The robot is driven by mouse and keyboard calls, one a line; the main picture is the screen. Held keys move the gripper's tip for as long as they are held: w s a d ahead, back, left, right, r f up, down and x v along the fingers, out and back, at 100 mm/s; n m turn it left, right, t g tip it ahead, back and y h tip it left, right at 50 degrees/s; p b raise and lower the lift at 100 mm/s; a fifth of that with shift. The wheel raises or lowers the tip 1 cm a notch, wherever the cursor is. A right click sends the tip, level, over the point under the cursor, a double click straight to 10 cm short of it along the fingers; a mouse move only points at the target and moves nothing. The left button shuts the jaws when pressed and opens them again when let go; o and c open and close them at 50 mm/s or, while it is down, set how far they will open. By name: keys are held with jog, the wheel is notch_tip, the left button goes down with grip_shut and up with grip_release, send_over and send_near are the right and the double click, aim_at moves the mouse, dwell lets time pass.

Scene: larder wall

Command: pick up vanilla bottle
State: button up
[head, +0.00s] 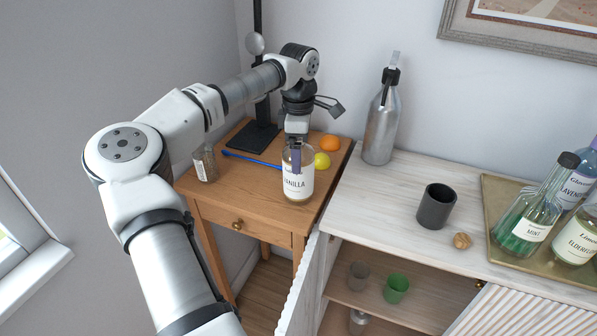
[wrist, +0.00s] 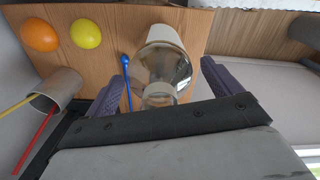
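The vanilla bottle (head: 298,184) is clear glass with a white label. It stands upright on the small wooden table (head: 240,193), near its front right. My gripper (head: 295,155) points down at the bottle's top in the head view, with one dark finger in front of the neck. In the wrist view the bottle (wrist: 165,68) lies between the two open fingers of my gripper (wrist: 162,80). Gaps show on both sides of its neck, so the fingers look apart from the glass. The bottle's cap is hidden or cannot be made out.
An orange (head: 330,143), a yellow lemon (head: 322,160), a blue stick-like utensil (head: 250,158) and a glass jar (head: 205,163) share the table. A dark stand (head: 260,135) is behind. A metal bottle (head: 381,125) and dark cup (head: 436,206) stand on the cabinet at right.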

grip_shut()
dwell(0.4)
